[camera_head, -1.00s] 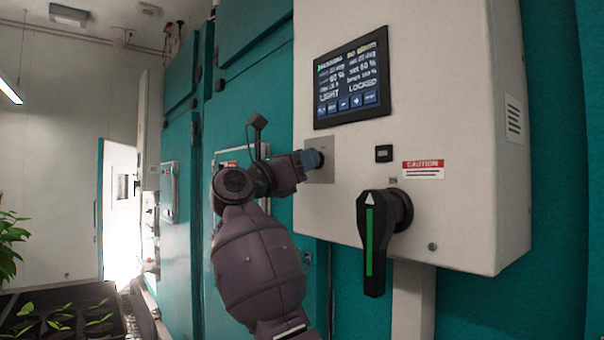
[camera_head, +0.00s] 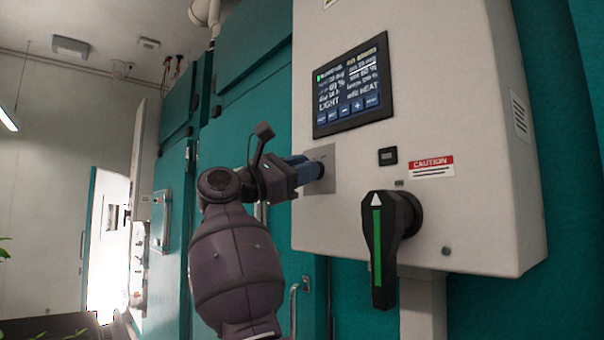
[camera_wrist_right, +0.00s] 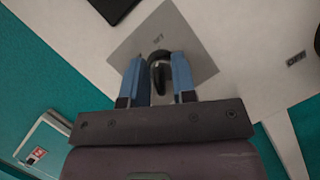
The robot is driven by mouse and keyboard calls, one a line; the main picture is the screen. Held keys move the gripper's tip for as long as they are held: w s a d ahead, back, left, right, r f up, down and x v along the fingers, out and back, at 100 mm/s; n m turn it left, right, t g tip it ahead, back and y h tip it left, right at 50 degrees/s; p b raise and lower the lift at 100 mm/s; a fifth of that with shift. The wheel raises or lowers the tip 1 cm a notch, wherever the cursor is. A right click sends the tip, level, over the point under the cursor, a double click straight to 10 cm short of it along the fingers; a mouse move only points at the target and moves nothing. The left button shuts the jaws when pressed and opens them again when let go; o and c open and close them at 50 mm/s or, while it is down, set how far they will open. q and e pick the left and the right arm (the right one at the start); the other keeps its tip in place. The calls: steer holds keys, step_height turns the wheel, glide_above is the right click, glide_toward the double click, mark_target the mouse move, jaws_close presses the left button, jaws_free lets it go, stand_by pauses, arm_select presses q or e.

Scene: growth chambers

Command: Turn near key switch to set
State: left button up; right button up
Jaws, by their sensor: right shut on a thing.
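The near key switch (camera_wrist_right: 159,76) is a dark key on a square grey plate (camera_head: 322,158) on the front of the white control box (camera_head: 455,100). In the right wrist view, a small label, seemingly SET, sits above the key. My right gripper (camera_head: 312,170) reaches the plate from the left. In the right wrist view its blue fingers (camera_wrist_right: 158,82) stand on both sides of the key, shut on it. The screen (camera_head: 352,85) above shows LIGHT and a line that seems to read edit HEAT. My left gripper is not in view.
A large black handle with a green stripe (camera_head: 378,240) juts out below and right of the plate. A red CAUTION label (camera_head: 431,167) and a small black square (camera_head: 388,156) sit above it. Teal chamber doors (camera_head: 172,220) line the wall at left.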

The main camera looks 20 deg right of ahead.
stand_by(0.3)
steer(key=o, duration=0.6)
steer(key=shift+a+f, duration=0.25)
steer(key=shift+a, duration=0.35)
steer(key=shift+b+v, duration=0.45)
steer(key=shift+v, duration=4.4)
steer(key=shift+r, duration=0.1)
